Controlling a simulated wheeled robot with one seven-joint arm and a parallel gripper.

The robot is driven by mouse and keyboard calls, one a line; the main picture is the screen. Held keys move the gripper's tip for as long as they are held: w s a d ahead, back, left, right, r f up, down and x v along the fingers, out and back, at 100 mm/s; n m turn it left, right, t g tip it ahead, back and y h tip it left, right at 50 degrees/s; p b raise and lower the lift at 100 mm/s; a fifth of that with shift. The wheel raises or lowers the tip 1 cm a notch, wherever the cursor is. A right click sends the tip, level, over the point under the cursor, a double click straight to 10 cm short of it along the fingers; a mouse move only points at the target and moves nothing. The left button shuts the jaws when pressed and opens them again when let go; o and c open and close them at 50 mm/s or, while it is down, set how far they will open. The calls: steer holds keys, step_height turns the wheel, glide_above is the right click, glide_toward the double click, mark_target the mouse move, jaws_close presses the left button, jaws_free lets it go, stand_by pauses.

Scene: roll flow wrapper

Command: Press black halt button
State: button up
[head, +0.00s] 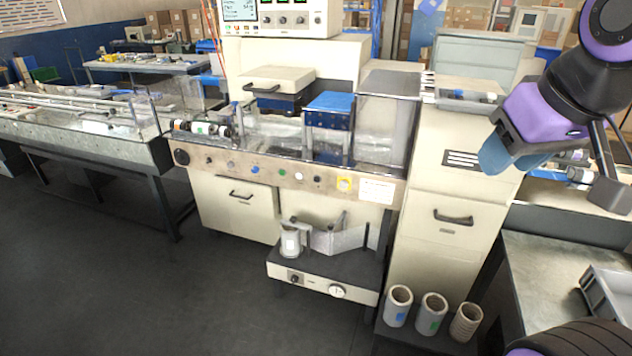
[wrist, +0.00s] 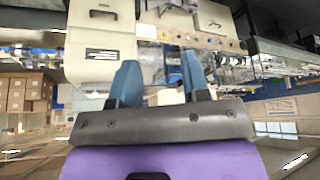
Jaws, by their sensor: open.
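The wrapper's front panel (head: 265,172) carries a row of small controls. A small black button (head: 317,179) sits right of a white button (head: 299,175) and left of a yellow-backed control (head: 344,184). A larger black knob (head: 181,157) is at the panel's left end. Labels are too small to read. My gripper (head: 497,158) is at the upper right in the head view, well right of the panel and apart from it. In the wrist view my gripper (wrist: 158,68) shows two blue fingers spread apart with nothing between them; the panel appears beyond them, small and upside down.
A green button (head: 282,173) and a blue button (head: 254,170) share the panel. A tall cream cabinet (head: 455,190) stands between panel and gripper. Below are a lower unit (head: 325,280) and cardboard tubes (head: 432,312). Open floor (head: 110,290) lies front left.

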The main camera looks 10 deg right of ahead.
jaws_close()
stand_by(1.6)
